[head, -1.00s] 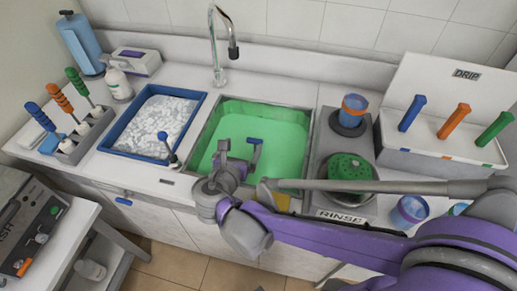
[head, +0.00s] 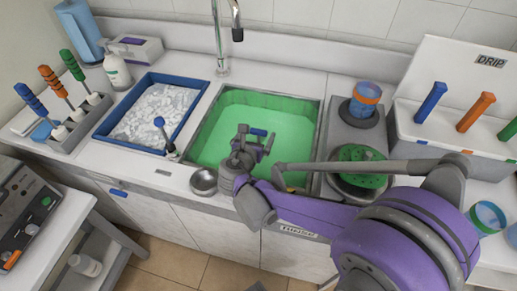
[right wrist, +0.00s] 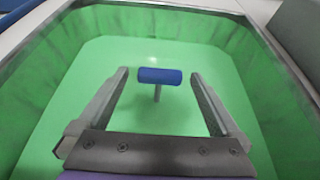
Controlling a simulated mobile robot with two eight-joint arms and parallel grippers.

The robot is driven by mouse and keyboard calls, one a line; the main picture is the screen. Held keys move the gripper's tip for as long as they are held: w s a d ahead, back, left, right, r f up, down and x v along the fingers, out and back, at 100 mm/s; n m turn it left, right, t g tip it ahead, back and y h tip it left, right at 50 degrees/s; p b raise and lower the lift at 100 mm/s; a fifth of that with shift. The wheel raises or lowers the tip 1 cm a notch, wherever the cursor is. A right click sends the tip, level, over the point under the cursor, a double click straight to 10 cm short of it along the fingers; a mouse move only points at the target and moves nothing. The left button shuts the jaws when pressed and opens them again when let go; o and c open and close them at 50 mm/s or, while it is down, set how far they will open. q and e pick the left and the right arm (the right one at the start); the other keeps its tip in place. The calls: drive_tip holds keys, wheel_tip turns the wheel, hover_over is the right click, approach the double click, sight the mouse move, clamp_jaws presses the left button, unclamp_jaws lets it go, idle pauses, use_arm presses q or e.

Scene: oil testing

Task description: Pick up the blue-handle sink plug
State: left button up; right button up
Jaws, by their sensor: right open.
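The sink plug's blue handle (right wrist: 160,76) stands on a thin stem in the green sink (right wrist: 100,60). In the right wrist view it lies between and slightly beyond the fingers of my right gripper (right wrist: 163,80), which is open and empty. In the head view my right gripper (head: 255,145) is over the sink, with the blue handle (head: 259,132) showing at its fingertips. The plug's base is not clearly visible. My left gripper is not in view.
A blue tray (head: 112,133) of white material lies left of the sink. A small metal bowl (head: 204,181) sits at the counter's front edge. The sink walls surround my right gripper.

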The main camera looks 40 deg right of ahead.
drive_tip(key=shift+x, duration=0.9)
clamp_jaws()
